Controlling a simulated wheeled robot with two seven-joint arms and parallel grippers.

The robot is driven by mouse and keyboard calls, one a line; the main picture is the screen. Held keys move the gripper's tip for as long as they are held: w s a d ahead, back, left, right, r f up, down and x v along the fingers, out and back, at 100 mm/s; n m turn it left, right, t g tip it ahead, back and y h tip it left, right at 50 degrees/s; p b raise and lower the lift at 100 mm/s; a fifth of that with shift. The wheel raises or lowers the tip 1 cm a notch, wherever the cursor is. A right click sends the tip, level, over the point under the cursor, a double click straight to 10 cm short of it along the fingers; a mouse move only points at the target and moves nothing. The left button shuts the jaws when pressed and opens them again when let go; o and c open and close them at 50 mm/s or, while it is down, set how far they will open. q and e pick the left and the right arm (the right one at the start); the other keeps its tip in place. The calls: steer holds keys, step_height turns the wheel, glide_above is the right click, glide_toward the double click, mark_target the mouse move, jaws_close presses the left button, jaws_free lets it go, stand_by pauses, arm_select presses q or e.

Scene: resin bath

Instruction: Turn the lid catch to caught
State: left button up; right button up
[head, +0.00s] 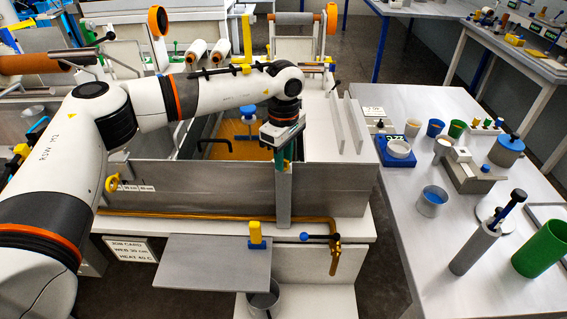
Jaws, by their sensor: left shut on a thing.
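My left arm reaches in from the left over the resin bath (230,190). Its gripper (284,160) points down at the front wall of the bath, right of the middle. It is shut on a narrow green piece (283,163) at the top of a grey upright strip (284,200), which looks to be the lid catch. The fingers and wrist hide most of this piece, so I cannot tell which way it is turned. My right gripper is not in view.
A yellow block on a blue base (255,232) and a blue-handled tap (318,237) on a copper pipe stand in front of the bath. A grey plate (212,262) sticks out below. The right table (400,245) holds cups, a green cylinder (541,249) and a grey cylinder (477,245).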

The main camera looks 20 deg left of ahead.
arm_select(q)
steer(key=m+b, duration=0.2)
steer(key=m, duration=0.3)
steer(key=shift+m+b, duration=0.3)
steer(key=shift+b, duration=0.1)
steer(key=m+b, duration=0.1)
steer(key=m, duration=0.4)
steer(key=shift+r+m+b, duration=0.1)
steer(key=shift+m+b, duration=0.2)
steer(key=o, duration=0.6)
steer(key=shift+r, duration=0.4)
step_height(320, 180, up, 11)
steer(key=shift+r+b, duration=0.1)
steer(key=shift+b, duration=0.8)
